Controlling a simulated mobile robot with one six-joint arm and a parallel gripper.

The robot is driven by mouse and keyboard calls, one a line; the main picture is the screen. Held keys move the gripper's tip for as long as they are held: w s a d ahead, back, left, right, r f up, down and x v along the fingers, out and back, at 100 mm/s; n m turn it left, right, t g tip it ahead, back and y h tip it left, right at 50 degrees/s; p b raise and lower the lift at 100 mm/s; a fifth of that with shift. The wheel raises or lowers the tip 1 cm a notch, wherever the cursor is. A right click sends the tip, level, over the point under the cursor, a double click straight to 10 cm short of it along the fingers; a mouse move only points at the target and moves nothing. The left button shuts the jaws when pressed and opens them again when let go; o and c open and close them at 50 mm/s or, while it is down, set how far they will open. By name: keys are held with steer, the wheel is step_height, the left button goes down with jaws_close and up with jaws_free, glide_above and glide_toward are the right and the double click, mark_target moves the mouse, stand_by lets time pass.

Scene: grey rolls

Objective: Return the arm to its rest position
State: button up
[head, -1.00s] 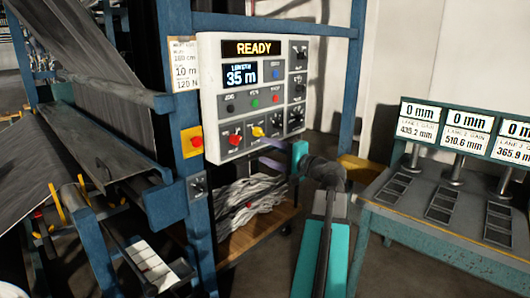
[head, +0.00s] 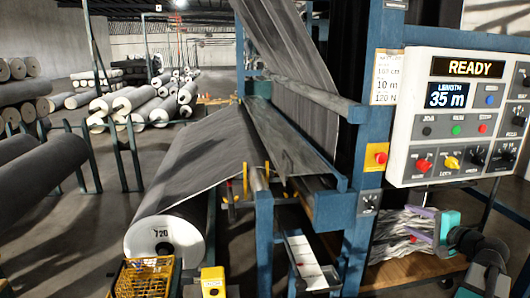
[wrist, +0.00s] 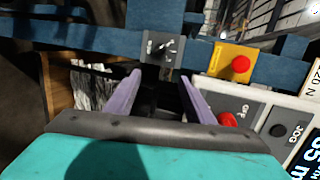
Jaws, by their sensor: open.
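My gripper (head: 422,212) shows at the right of the head view, below the control panel (head: 400,150), with my dark and teal arm behind it. In the wrist view its two purple fingers (wrist: 162,84) stand apart with nothing between them. The panel reads READY and 35 m and carries several buttons and knobs. In the wrist view, a red panel knob (wrist: 227,119) appears close to the right finger; I cannot tell the gap in depth.
A blue machine frame (head: 358,150) with a yellow-backed red button (head: 376,157) stands left of my gripper. A cart with crumpled grey cloth (head: 395,235) sits below. A large fabric roll (head: 165,238), a yellow basket (head: 145,278) and stacked grey rolls (head: 150,100) lie left.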

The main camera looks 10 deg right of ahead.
steer(key=w+a+f+n+g+y, duration=0.2)
steer(key=a+f+n+g, duration=0.15)
steer(key=a+f, duration=1)
steer(key=w+a+f+n+g+y, duration=0.2)
steer(key=a+f+g, duration=0.2)
steer(key=a+f, duration=0.9)
steer(key=s+a+f+n+g, duration=0.1)
steer(key=s+a+f+g, duration=0.15)
steer(key=f, duration=0.35)
steer(key=s+a+f+n+g, duration=0.1)
steer(key=a+f, duration=0.2)
steer(key=f, duration=0.4)
steer(key=s+a+f+n+g, duration=0.4)
steer(key=s+a+f+g, duration=0.1)
steer(key=s+a+f, duration=0.65)
steer(key=s+a+f+n+g+h, duration=0.2)
steer(key=s+f+n, duration=0.1)
steer(key=s, duration=0.6)
steer(key=s+a+f+n+g+h, duration=0.1)
steer(key=s+f+n+g+h, duration=0.1)
steer(key=s+f, duration=0.4)
steer(key=s+n+h, duration=0.1)
steer(key=s, duration=0.1)
steer(key=shift+s+a+g, duration=0.3)
steer(key=shift+s+a, duration=0.05)
steer(key=shift+s, duration=0.05)
